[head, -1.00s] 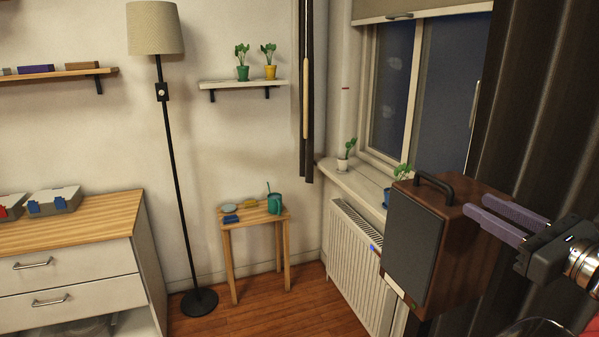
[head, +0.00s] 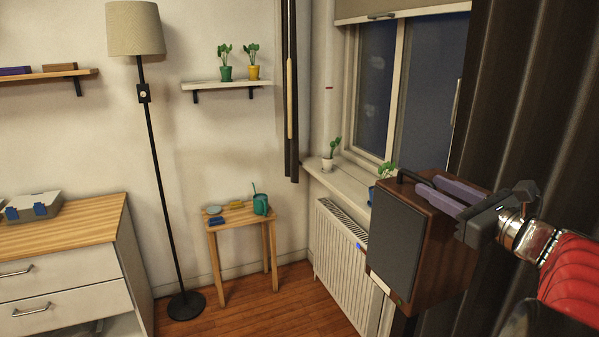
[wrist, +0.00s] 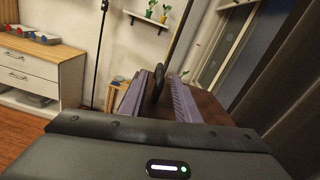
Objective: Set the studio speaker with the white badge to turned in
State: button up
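The studio speaker (head: 394,243) has a brown wood cabinet, a dark grey front and a black carry handle (head: 405,176) on top. A small pale badge (head: 387,287) shows at the lower edge of its front, which faces left and toward me. My gripper (head: 437,192) has purple fingers and reaches in from the right over the speaker's top. In the wrist view the fingers are apart, with the handle (wrist: 156,88) between them. I cannot tell whether either finger touches it. The fingers partly hide the handle in the head view.
A white radiator (head: 338,258) and a windowsill (head: 340,182) with potted plants stand behind the speaker. A dark curtain (head: 525,100) hangs close on the right. A small wooden table (head: 240,222), a floor lamp (head: 150,150) and a drawer unit (head: 70,268) are farther left.

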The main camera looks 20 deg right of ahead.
aim_at(406, 172)
jog(key=shift+w, duration=3.05)
grip_shut()
